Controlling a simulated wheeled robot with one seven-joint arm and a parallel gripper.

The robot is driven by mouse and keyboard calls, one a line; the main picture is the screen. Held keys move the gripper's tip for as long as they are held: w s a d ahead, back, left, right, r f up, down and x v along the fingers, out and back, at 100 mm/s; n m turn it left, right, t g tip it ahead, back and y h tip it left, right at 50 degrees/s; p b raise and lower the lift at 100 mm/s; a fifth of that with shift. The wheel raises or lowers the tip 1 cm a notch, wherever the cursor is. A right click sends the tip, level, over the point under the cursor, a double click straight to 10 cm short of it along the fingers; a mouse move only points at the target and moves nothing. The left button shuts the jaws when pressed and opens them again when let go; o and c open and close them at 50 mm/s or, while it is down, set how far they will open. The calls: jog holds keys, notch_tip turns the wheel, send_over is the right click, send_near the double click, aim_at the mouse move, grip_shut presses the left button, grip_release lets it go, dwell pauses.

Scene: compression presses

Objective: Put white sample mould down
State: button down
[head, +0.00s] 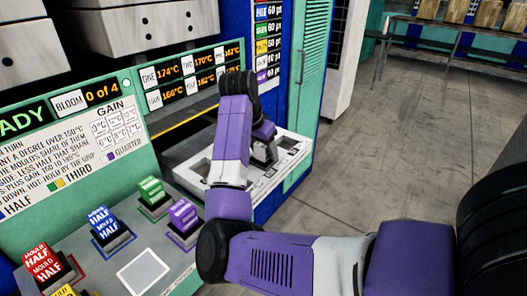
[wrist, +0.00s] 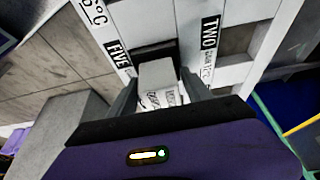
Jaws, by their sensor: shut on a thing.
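The white sample mould (wrist: 155,73) is a pale block with dark lettering on its near part, between the two fingers in the wrist view. My gripper (wrist: 158,88) is shut on it. A dark square opening lies just beyond the block, between the labels FIVE (wrist: 117,55) and TWO (wrist: 209,33). I cannot tell whether the block is in the opening or above it. In the head view my gripper (head: 265,147) is over the right part of a white slotted tray (head: 220,192), and my arm hides much of it.
Coloured moulds stand on the grey bench at left: red (head: 44,262), blue (head: 102,219), green (head: 151,189) and purple (head: 184,214). A white outlined square (head: 143,272) there is bare. A teal and blue cabinet (head: 310,85) rises behind the tray. Open floor (head: 400,140) lies right.

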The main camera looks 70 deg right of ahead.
jog(key=shift+f, duration=0.25)
jog(key=shift+c, duration=2.2)
grip_release()
jog(key=p+v, duration=0.1)
jog(key=v, duration=1.1)
jog(key=shift+a, duration=0.1)
